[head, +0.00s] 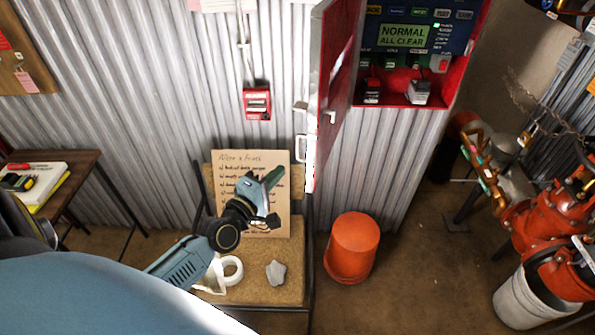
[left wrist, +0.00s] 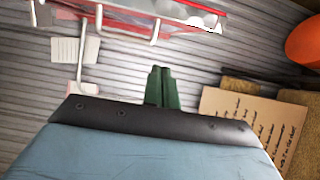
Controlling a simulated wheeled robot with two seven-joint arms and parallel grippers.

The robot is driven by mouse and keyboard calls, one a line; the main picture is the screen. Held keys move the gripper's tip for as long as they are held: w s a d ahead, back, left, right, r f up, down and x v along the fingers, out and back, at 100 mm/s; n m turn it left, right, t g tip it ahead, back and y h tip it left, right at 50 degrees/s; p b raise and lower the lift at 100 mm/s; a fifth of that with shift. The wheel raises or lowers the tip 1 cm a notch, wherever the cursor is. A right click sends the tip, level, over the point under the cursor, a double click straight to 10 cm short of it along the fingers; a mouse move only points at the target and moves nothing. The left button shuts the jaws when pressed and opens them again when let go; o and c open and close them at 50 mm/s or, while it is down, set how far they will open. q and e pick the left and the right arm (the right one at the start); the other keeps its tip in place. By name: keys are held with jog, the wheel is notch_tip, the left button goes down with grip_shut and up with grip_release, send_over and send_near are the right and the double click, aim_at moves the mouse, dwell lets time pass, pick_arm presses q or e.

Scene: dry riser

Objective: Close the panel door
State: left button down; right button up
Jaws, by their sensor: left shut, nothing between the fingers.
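The red panel door (head: 333,60) stands swung open, sticking out from the left side of the red panel box (head: 455,75). A small handle (head: 331,117) shows on its face. The box interior is exposed, with a green screen (head: 404,36) reading "NORMAL ALL CLEAR". My left gripper (head: 273,179) is shut and empty, left of the door's lower edge and apart from it, in front of a cardboard sign. In the left wrist view its green fingers (left wrist: 162,86) are together, below a red-and-white edge that looks like the door (left wrist: 185,15). My right gripper is out of view.
A red call box (head: 257,104) hangs on the corrugated wall. The cardboard sign (head: 228,165) and tape roll (head: 231,270) are on a chair (head: 285,290). Red pipework (head: 555,220) fills the right; a side table (head: 85,165) is left.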

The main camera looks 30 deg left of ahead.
pick_arm(q)
jog(key=shift+w+d+p, duration=0.7)
jog(key=shift+w+d, duration=1)
jog(key=shift+d, duration=0.25)
